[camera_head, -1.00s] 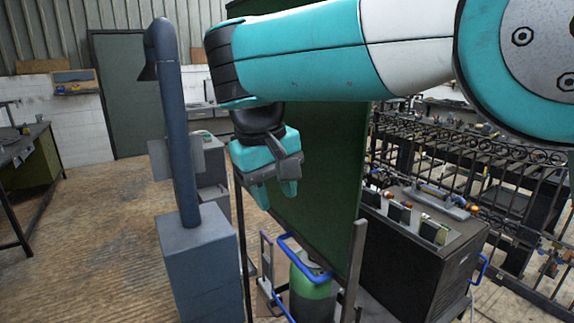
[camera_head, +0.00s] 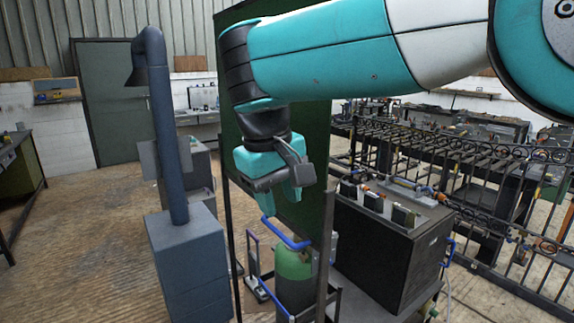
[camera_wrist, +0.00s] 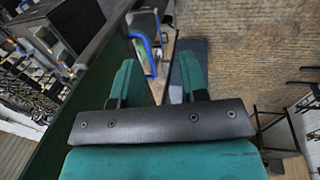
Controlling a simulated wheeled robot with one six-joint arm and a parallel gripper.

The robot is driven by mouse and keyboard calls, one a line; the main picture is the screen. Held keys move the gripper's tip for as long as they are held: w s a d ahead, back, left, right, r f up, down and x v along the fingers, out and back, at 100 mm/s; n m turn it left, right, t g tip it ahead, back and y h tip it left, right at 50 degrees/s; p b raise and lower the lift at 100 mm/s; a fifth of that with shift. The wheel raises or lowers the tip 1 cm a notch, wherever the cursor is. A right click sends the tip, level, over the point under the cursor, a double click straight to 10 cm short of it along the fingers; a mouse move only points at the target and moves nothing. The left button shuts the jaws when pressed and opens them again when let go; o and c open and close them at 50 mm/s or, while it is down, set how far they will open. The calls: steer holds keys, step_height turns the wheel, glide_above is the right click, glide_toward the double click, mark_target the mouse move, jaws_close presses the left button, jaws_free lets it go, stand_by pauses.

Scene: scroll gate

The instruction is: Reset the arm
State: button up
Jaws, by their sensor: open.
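My gripper (camera_head: 281,203) hangs from the teal and white arm, pointing down, in front of the dark green screen (camera_head: 305,160) in the head view. In the wrist view, its two teal fingers (camera_wrist: 157,85) stand apart with nothing held between them. Beyond the fingers, the wrist view shows a blue handle and bare floor. No scroll gate part is in the gripper.
A green gas cylinder (camera_head: 293,280) on a blue-handled cart stands below the gripper. A grey extraction unit (camera_head: 190,265) with a tall pipe is at left. A dark welding machine (camera_head: 385,250) and ironwork railings (camera_head: 480,170) are at right. Open floor lies at far left.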

steer(key=s+d+f+y+b, duration=0.1)
steer(key=s+d+f+b, duration=0.3)
steer(key=d, duration=0.3)
steer(key=s+d+f+y+b, duration=0.1)
steer(key=s+d+f+b, duration=0.15)
steer(key=d+f, duration=0.3)
steer(key=s+d+f+y+b, duration=0.2)
steer(key=s+f, duration=0.2)
steer(key=s, duration=0.3)
steer(key=s+d+f+g+y+b, duration=0.1)
steer(key=s+f+b, duration=0.2)
steer(key=s, duration=0.5)
steer(key=shift+d+f+y+b, duration=0.35)
steer(key=shift+f+y, duration=0.05)
steer(key=shift+f, duration=0.35)
